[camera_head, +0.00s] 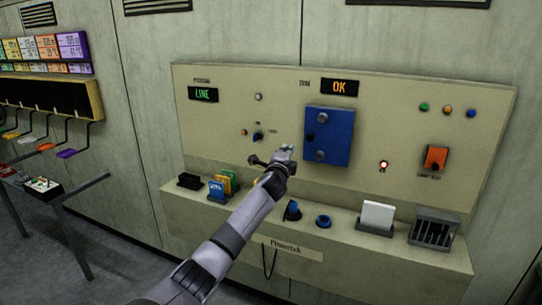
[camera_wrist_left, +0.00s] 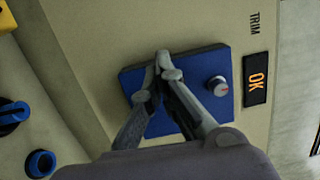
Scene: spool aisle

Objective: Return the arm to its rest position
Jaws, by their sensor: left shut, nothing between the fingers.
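My left arm reaches up from the bottom of the head view, and my left gripper (camera_head: 284,152) is in front of the beige panel (camera_head: 225,127), left of a blue plate with knobs (camera_head: 340,135). In the left wrist view the gripper (camera_wrist_left: 162,60) is shut and empty, its fingertips overlapping the blue plate (camera_wrist_left: 215,60). I cannot tell whether the fingertips touch anything. A silver knob (camera_wrist_left: 218,86) shows right of the fingers, and the gripper hides part of the plate. My right gripper is not in view.
A ledge below the panel holds colored cards (camera_head: 217,189), blue round parts (camera_head: 323,221), a white block (camera_head: 378,215) and a dark slotted rack (camera_head: 433,229). A lit OK display (camera_head: 340,88) sits above the blue plate. A rack with hooks (camera_head: 50,108) stands at left.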

